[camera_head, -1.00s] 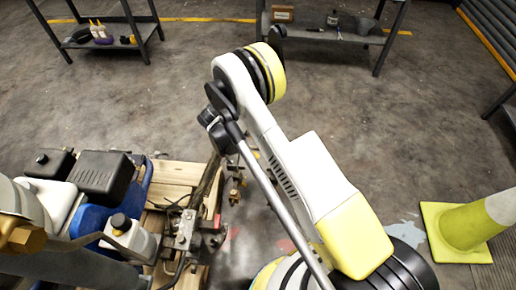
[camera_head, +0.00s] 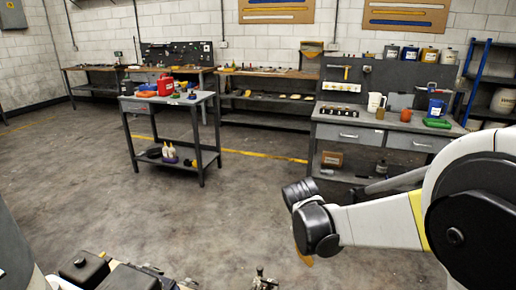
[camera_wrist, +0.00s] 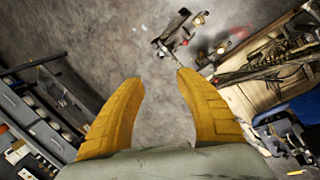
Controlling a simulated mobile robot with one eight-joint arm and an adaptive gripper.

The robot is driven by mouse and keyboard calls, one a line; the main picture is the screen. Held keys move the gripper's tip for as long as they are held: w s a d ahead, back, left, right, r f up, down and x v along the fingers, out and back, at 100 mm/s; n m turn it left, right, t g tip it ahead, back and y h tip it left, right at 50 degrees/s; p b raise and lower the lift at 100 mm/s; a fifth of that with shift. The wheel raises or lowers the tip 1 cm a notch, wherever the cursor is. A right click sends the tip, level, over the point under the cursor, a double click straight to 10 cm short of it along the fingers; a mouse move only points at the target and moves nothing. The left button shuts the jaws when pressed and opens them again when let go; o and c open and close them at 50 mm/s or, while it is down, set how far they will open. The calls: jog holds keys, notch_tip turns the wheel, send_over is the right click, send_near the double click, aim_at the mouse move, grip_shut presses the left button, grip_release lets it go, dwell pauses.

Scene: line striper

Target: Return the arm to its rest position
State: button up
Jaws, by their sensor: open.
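My arm (camera_head: 385,222) reaches in from the right of the head view, bent, with its dark wrist joints (camera_head: 316,228) near the centre. My gripper (camera_wrist: 160,77) shows in the wrist view as two yellow-orange fingers, spread apart with nothing between them. In the head view only a small orange part shows below the wrist. The line striper (camera_head: 128,279) shows only its top at the bottom left of the head view. In the wrist view, the striper's metal parts and a wooden pallet (camera_wrist: 247,108) lie to the right, apart from the fingers.
A grey cart (camera_head: 165,100) stands left of centre with items on both shelves. A workbench (camera_head: 385,130) with drawers stands behind my arm, and a blue rack (camera_head: 478,75) is at the far right. Open concrete floor (camera_head: 130,215) lies between the striper and the cart.

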jog(key=s+d+r+m+t+y, duration=0.1)
jog(key=s+r+m+t, duration=0.1)
jog(key=s+r, duration=0.3)
jog(key=s+d+r+m+t+y, duration=0.1)
jog(key=s+r+m, duration=0.4)
jog(key=s, duration=0.9)
jog(key=shift+s+d+r+m+t+y, duration=0.3)
jog(key=shift+r+t+y, duration=0.3)
jog(key=shift+t, duration=0.2)
